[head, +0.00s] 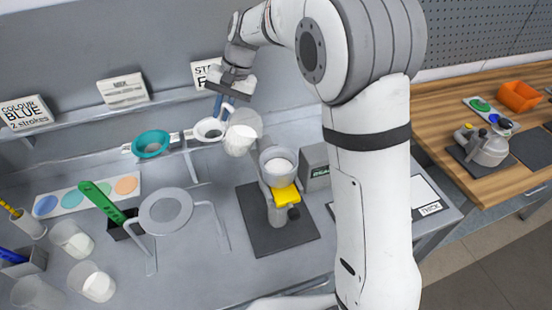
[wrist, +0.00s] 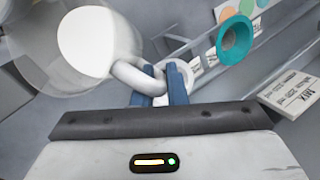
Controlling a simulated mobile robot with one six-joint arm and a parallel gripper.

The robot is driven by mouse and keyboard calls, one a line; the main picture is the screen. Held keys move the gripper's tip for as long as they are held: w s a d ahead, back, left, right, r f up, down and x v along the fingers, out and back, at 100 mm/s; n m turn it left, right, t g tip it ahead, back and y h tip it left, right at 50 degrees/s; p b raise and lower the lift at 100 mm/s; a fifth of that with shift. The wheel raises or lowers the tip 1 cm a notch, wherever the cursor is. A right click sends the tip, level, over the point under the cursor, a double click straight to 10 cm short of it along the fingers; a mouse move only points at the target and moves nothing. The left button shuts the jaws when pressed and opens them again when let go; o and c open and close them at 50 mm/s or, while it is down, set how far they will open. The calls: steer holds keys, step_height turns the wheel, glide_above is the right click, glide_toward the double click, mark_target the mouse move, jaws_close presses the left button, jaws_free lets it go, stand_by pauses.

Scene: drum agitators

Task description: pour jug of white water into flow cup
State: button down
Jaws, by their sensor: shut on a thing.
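My gripper (head: 226,104) is shut on the handle of a clear jug (head: 246,121) holding white liquid. In the wrist view the blue fingers (wrist: 160,97) pinch the handle (wrist: 136,76), and the jug (wrist: 85,45) fills the upper left. The jug hangs above the bench, and its exact tilt is hard to judge. No stream shows. A teal funnel-shaped cup (head: 151,144) and a white one (head: 208,130) sit in a raised rack left of the jug. Which is the flow cup I cannot tell. The white one is partly hidden behind the fingers in the wrist view.
A mixer with a pot of white contents (head: 279,161) stands on a dark mat (head: 252,225) just below right of the jug. Signs line the back ledge.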

steer(key=shift+w+a+f+g+h, duration=0.2)
steer(key=shift+w+a+g+h, duration=0.2)
steer(key=shift+w+a+h, duration=0.1)
steer(key=shift+w+a+f+m+g+h, duration=0.25)
steer(key=shift+w+a+f+g+h, duration=0.25)
steer(key=shift+f+g+h, duration=0.2)
steer(key=shift+w+a+f+m+g+h, duration=0.25)
steer(key=shift+w+a+f+g+h, duration=0.15)
steer(key=shift+f+g+h, duration=0.3)
steer(key=shift+f, duration=0.1)
stand_by(0.3)
steer(key=shift+s, duration=0.15)
